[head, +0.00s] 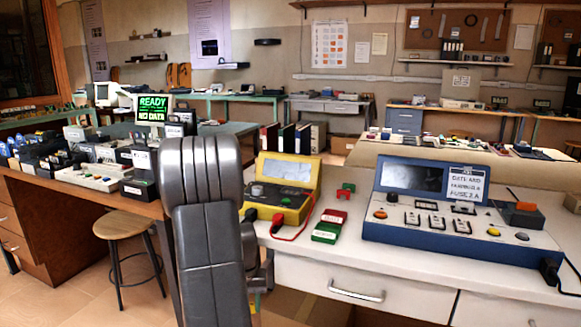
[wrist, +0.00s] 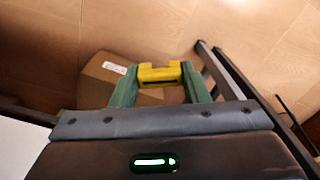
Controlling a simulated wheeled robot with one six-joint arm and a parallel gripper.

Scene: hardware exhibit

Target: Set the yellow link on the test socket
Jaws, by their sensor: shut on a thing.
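In the wrist view my gripper (wrist: 160,76) has its two green fingers closed on the yellow link (wrist: 159,73), a small block with two raised ends and a dark slot. It is held across the fingertips, above the floor. In the head view the link and fingertips are hidden; my dark arm stands in front of the bench. A blue test console (head: 455,218) with a dark screen, a white sign, several small sockets and coloured buttons sits on the right of the white bench. I cannot tell which part is the test socket.
A yellow instrument (head: 282,190) with a red lead stands left on the white bench (head: 345,250). Green and red blocks (head: 329,226) lie between it and the console. A cardboard box (wrist: 108,72) is below my gripper, with dark bars (wrist: 238,80) to the right. A stool (head: 122,224) stands left.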

